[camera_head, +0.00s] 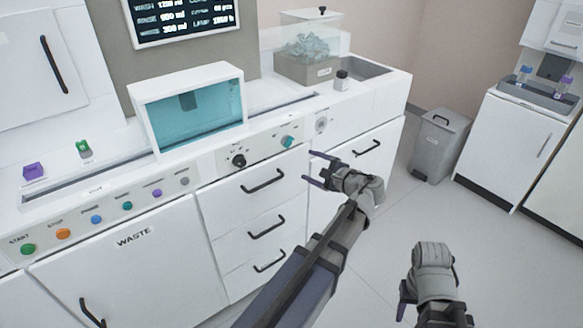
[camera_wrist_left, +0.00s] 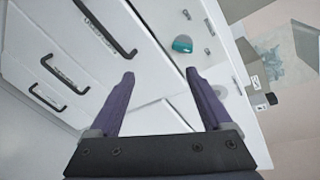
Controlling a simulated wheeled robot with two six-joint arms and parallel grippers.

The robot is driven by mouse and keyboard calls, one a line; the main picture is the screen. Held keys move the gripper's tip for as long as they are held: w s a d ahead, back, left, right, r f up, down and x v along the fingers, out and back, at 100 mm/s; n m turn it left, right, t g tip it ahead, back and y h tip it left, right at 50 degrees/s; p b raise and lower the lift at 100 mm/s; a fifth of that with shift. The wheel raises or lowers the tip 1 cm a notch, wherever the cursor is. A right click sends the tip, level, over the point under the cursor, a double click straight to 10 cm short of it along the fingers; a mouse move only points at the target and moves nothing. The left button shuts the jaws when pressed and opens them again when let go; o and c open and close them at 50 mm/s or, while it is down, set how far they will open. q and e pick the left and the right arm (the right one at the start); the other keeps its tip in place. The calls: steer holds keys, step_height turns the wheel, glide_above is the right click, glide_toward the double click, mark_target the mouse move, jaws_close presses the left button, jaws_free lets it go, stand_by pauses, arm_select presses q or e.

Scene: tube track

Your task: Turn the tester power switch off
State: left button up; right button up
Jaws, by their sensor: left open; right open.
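A teal knob (camera_head: 287,142) sits on the white front panel right of a black dial (camera_head: 238,160); the small labels around them are too small to read, so I cannot tell for sure which is the tester power switch. The teal knob also shows in the left wrist view (camera_wrist_left: 183,44), beyond and slightly right of the gap between the fingers. My left gripper (camera_head: 309,168) is open and empty, just below and right of the teal knob, apart from it. Its two purple fingers (camera_wrist_left: 160,75) are spread. My right gripper (camera_head: 403,300) is open and low at the right, away from the counter.
Drawers with black handles (camera_head: 263,181) lie under the panel. A row of coloured buttons (camera_head: 96,219) is at the left.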

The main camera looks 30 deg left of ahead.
mark_target(290, 143)
arm_select(q)
steer(key=shift+w+a+r+m+t+y+b, duration=0.15)
steer(key=shift+w+a+m+y+b, duration=0.35)
steer(key=shift+w+a, duration=0.9)
steer(key=shift+w+a+r+m+t+y+b, duration=0.1)
steer(key=shift+w+a+m+t+y+b, duration=0.3)
steer(key=shift+a, duration=1.85)
steer(key=shift+w+a+r+m+t+y+b, duration=0.1)
steer(key=shift+w+a+m+y+b, duration=0.55)
steer(key=shift+w+a, duration=0.85)
arm_select(e)
steer(key=shift+f, duration=2.65)
arm_select(q)
steer(key=shift+s+a, duration=0.25)
steer(key=shift+s, duration=0.05)
jaws_close()
